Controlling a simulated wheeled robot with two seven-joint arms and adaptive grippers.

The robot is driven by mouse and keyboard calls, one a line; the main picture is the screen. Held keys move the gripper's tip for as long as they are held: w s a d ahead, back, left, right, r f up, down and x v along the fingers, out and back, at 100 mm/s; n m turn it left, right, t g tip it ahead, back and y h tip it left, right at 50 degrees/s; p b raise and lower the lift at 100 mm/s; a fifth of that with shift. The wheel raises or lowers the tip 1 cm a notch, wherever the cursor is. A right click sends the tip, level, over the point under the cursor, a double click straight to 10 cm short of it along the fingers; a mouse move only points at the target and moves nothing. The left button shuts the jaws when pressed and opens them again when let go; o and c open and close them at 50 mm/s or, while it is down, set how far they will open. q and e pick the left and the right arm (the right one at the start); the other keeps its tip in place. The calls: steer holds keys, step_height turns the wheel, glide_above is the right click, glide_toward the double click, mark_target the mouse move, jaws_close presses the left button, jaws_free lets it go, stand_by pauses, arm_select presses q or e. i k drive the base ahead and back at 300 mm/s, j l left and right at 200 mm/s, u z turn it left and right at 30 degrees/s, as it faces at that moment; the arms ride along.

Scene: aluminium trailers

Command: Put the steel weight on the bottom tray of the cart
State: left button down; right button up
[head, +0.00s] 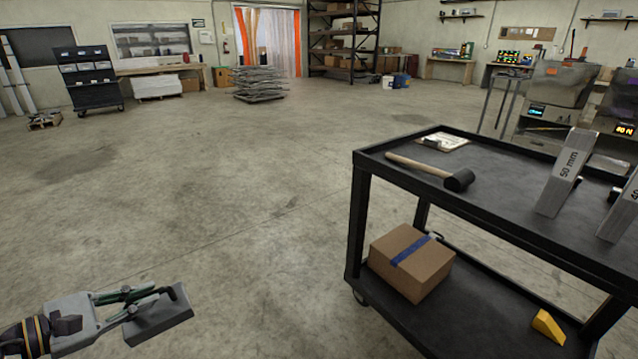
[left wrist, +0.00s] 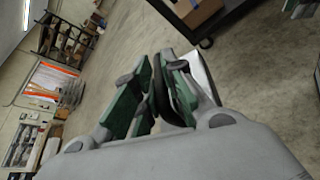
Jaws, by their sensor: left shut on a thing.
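The steel weight (head: 160,320) is a flat grey block with a dark upright grip, at the lower left of the head view. My left gripper (head: 150,294) is shut on its grip and holds it in front of the floor, left of the cart and apart from it. In the left wrist view the fingers (left wrist: 160,95) hide most of the weight; a pale edge (left wrist: 200,72) shows beside them. The black two-level cart (head: 357,215) stands at the right. Its bottom tray (head: 470,312) shows bare dark surface between a box and a yellow wedge. My right gripper is out of view.
On the bottom tray are a cardboard box (head: 410,263) with blue tape and a yellow wedge (head: 548,327). The top tray holds a mallet (head: 432,172), a clipboard (head: 443,142) and grey blocks (head: 566,172). Cart posts stand at the corners. Open floor lies left of the cart.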

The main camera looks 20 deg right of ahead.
mark_target(469, 335)
steer(key=k+l+z, duration=0.15)
steer(key=z, duration=0.25)
steer(key=k+l+z, duration=0.1)
steer(key=z, duration=0.35)
steer(key=l+z, duration=0.4)
steer(key=k+l+z, duration=0.1)
steer(key=l+z, duration=0.15)
steer(key=z, duration=0.15)
steer(key=l+z, duration=0.25)
steer(key=z, duration=0.15)
